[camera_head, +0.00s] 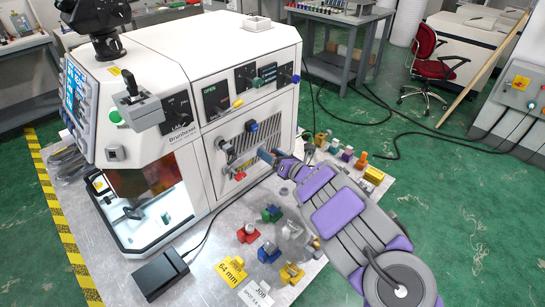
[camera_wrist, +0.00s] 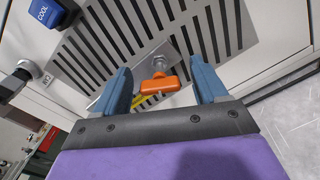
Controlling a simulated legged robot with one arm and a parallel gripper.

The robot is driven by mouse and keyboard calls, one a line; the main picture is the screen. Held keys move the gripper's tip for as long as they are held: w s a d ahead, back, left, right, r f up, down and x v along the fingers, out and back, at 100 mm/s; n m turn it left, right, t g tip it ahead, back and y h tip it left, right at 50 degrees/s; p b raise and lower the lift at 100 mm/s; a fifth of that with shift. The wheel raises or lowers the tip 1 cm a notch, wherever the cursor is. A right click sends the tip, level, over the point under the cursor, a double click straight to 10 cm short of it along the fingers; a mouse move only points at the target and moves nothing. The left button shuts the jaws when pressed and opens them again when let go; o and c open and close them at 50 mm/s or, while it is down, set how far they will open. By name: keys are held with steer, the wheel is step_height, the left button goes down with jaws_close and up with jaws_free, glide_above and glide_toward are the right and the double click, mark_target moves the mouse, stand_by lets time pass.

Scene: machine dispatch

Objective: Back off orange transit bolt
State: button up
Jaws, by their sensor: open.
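The orange transit bolt (camera_wrist: 160,85) has a wide orange handle and sits on a metal plate on the slotted vent panel of the white machine (camera_head: 180,80). In the wrist view it lies between and beyond my two blue fingertips. My gripper (camera_wrist: 163,88) is open, with a finger on each side of the bolt and a gap to both. I cannot tell how deep the fingers reach around it. In the head view my gripper (camera_head: 268,156) is at the machine's side panel and hides the bolt.
A blue COOL knob (camera_wrist: 46,11) is at the wrist view's upper left. A red valve handle (camera_head: 240,177) sits near my gripper. Green floor lies to the right.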

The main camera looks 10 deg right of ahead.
steer(key=v, duration=0.4)
stand_by(0.3)
steer(key=shift+c, duration=0.4)
